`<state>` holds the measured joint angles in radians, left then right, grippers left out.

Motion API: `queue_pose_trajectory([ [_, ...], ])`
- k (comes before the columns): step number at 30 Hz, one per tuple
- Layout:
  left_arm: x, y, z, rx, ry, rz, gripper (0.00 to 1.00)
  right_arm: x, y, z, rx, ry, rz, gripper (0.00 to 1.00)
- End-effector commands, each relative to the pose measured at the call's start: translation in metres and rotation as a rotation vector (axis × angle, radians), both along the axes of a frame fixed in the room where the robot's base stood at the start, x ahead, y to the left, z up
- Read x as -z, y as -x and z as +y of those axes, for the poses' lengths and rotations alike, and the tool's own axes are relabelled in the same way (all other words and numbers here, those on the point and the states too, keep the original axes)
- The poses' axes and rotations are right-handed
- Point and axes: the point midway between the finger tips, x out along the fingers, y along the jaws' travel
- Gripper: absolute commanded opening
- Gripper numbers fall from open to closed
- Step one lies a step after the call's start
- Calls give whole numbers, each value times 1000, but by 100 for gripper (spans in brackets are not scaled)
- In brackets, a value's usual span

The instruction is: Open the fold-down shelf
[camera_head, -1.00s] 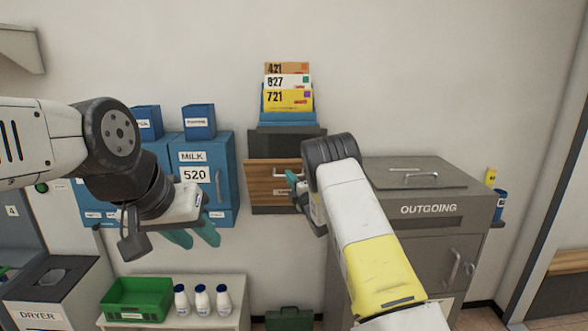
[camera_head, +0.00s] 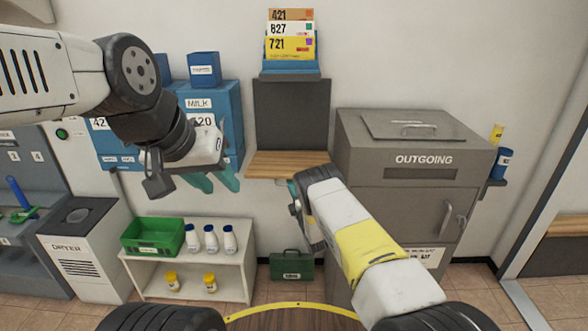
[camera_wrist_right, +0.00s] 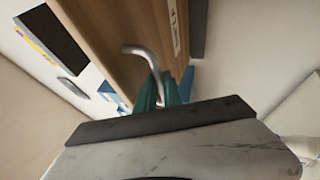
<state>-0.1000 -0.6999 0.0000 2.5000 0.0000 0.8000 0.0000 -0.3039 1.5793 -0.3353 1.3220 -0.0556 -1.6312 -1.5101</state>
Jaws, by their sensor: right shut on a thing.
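The fold-down shelf (camera_head: 285,160) is a wooden panel below a dark grey back panel (camera_head: 291,113) on the wall. It is folded down and looks about level. My right gripper (camera_head: 293,190) is at the shelf's front edge, partly hidden by my own arm. In the right wrist view, its teal fingers (camera_wrist_right: 166,90) are shut on the shelf's bent metal handle (camera_wrist_right: 145,56), beside the wooden panel (camera_wrist_right: 120,30). My left gripper (camera_head: 218,182) is open and empty in front of the blue mailboxes, left of the shelf.
The grey OUTGOING box (camera_head: 415,150) stands close on the shelf's right. Blue MILK boxes (camera_head: 222,105) are on the wall to its left. A letter rack (camera_head: 290,68) is above. A white stand (camera_head: 235,265) with a green crate (camera_head: 152,238) and bottles is below left. A green case (camera_head: 291,266) is on the floor.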

Motion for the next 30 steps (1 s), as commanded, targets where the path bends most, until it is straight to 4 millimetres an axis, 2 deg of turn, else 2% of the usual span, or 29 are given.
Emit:
queue_pose_trajectory([
  [6, 0, 0, 0, 0, 0, 0, 36, 17, -4, -1, 3, -6, -81, 0],
  [12, 0, 0, 0, 0, 0, 0, 36, 26, -5, -1, 3, -6, -126, 0],
  [29, 0, 0, 0, 0, 0, 0, 36, 27, -7, -1, 4, -7, -148, 0],
  [30, 0, 0, 0, 0, 0, 0, 36, 27, -7, -1, 4, -7, -148, 17],
])
